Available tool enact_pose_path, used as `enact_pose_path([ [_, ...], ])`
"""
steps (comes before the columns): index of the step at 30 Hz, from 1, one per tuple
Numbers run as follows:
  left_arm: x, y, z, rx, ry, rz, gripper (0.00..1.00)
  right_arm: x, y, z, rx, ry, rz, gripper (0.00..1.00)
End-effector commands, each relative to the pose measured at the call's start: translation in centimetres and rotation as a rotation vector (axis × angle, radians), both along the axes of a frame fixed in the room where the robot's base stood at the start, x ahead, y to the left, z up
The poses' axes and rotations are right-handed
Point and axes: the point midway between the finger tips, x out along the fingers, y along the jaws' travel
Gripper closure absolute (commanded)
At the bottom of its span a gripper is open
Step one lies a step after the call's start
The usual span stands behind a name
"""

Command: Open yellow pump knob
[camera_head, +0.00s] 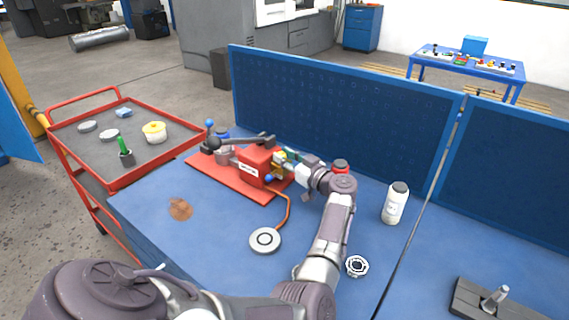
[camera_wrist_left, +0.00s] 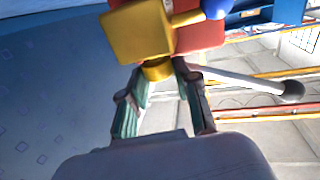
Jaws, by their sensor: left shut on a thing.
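The red pump unit (camera_head: 258,166) with a white label sits on a red base plate on the blue workbench. Its yellow knob (camera_wrist_left: 158,70) is a short round piece on a yellow block (camera_wrist_left: 138,30) in the left wrist view. My left gripper (camera_wrist_left: 160,72) is shut on the yellow knob, one finger on each side. In the head view my left gripper (camera_head: 284,160) reaches the pump's right side from the right, and the knob is largely hidden there. My right gripper is not in view.
A white bottle (camera_head: 395,203) stands right of my arm. A round grey disc (camera_head: 265,240) lies in front of the pump. A blue perforated panel (camera_head: 340,115) stands behind the bench. A red trolley (camera_head: 75,135) stands at the left.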

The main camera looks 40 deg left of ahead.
Motion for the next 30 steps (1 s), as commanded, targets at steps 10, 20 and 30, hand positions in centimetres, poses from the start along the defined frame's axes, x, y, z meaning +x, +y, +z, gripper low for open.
enact_pose_path([
  [10,0.2,-0.1,-0.2,-0.002,0.001,0.098,1.00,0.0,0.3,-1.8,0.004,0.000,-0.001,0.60],
  [20,0.1,-0.1,-0.2,-0.002,0.001,0.097,0.58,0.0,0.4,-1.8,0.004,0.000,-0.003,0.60],
  [30,0.2,-1.3,-0.1,-0.002,0.000,0.094,0.58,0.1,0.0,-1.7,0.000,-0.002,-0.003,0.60],
])
